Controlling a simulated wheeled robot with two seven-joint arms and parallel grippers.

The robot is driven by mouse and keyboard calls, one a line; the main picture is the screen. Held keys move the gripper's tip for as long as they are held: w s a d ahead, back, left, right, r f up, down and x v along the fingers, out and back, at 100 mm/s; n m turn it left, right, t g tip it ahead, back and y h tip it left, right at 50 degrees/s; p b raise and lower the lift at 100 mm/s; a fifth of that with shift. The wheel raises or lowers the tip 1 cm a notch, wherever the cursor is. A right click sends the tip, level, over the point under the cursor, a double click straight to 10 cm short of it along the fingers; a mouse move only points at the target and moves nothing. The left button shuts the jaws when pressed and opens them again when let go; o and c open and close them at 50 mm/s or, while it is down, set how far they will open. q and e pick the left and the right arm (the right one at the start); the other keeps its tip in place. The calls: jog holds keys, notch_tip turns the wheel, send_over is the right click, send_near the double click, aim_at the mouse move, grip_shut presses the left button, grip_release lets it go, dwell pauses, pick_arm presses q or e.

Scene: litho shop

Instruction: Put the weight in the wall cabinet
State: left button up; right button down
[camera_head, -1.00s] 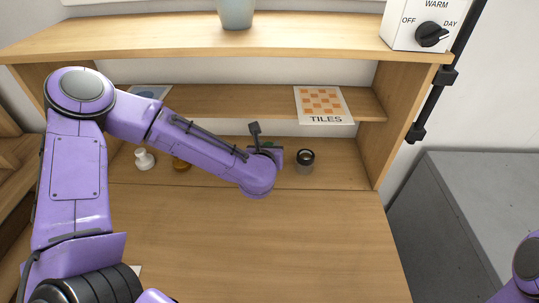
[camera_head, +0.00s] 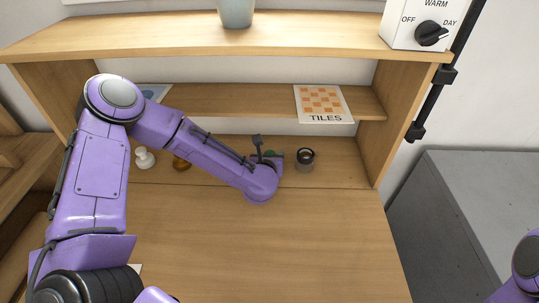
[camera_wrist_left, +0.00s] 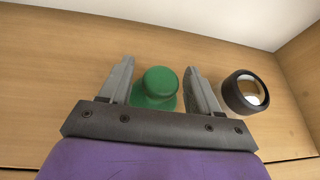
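A green knob-topped piece (camera_wrist_left: 160,85), which may be the weight, stands between the fingers of my left gripper (camera_wrist_left: 160,66) in the left wrist view. The fingers are apart, with a visible gap on the right side of the piece. In the head view only a bit of the green piece (camera_head: 274,154) shows beyond my left wrist, and the fingertips are hidden. A brown piece (camera_head: 181,163) stands further left. I cannot make out a wall cabinet for certain. My right gripper is out of view; only a bit of that arm shows at the lower right.
A dark-rimmed round loupe (camera_wrist_left: 245,92) stands just right of the fingers; it also shows in the head view (camera_head: 305,160). A white piece (camera_head: 145,158) stands at the left. A shelf (camera_head: 225,100) with a TILES card (camera_head: 322,103) overhangs them. The desktop in front (camera_head: 290,240) is clear.

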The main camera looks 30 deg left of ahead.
pick_arm(q)
jog(key=shift+r, duration=0.15)
jog(key=shift+s+d+r, duration=0.1)
jog(key=shift+s, duration=0.15)
jog(key=b+v, duration=0.1)
jog(key=v, duration=1)
jog(key=shift+b, duration=0.3)
jog(key=shift+s+r, duration=0.15)
jog(key=shift+s, duration=0.1)
